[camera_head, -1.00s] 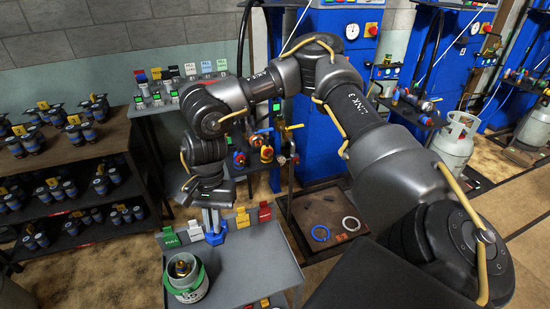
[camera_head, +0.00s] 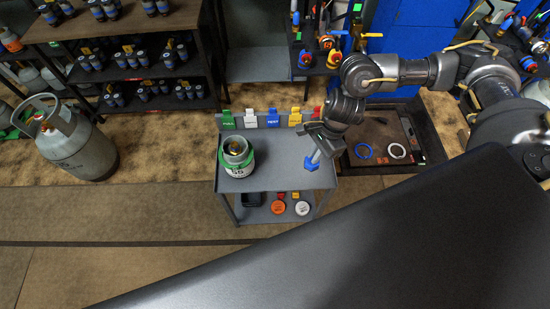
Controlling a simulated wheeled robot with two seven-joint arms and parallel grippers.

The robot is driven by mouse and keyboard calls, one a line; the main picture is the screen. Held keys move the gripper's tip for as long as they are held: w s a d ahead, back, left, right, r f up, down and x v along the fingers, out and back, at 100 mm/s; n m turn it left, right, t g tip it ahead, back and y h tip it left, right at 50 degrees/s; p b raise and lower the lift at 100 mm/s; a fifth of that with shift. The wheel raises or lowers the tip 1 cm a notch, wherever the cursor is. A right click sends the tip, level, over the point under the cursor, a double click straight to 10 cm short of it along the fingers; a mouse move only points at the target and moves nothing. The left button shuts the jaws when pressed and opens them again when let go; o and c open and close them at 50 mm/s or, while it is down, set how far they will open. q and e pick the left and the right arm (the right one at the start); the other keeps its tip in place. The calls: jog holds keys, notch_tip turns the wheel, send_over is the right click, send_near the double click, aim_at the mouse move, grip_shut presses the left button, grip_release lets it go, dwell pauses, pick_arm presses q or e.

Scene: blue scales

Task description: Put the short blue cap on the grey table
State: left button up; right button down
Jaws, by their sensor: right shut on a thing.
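The short blue cap (camera_head: 312,164) is at the fingertips of my right gripper (camera_head: 319,155), which is shut on it and points down. Gripper and cap show over the right part of the grey table's (camera_head: 275,180) top, near its right edge. I cannot tell whether the cap touches the tabletop or hangs just above it. My left gripper is not in view.
A small green and white gas cylinder (camera_head: 236,160) stands on the table's left part. Coloured tags (camera_head: 272,118) line its back edge. The lower shelf holds an orange disc (camera_head: 278,208) and a white disc (camera_head: 302,208). The middle tabletop is clear.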

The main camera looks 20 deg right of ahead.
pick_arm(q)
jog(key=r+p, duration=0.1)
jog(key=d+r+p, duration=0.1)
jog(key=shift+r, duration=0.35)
pick_arm(e)
jog(key=s+d+f+m, duration=0.2)
jog(key=s+d, duration=0.2)
jog(key=d, duration=0.2)
jog(key=s+d+f+m+t, duration=0.1)
jog(key=s+d+f+m, duration=0.1)
jog(key=s+d, duration=0.2)
jog(key=shift+s+d+f+m, duration=0.15)
jog(key=shift+d+f+m, duration=0.15)
jog(key=shift+d, duration=0.7)
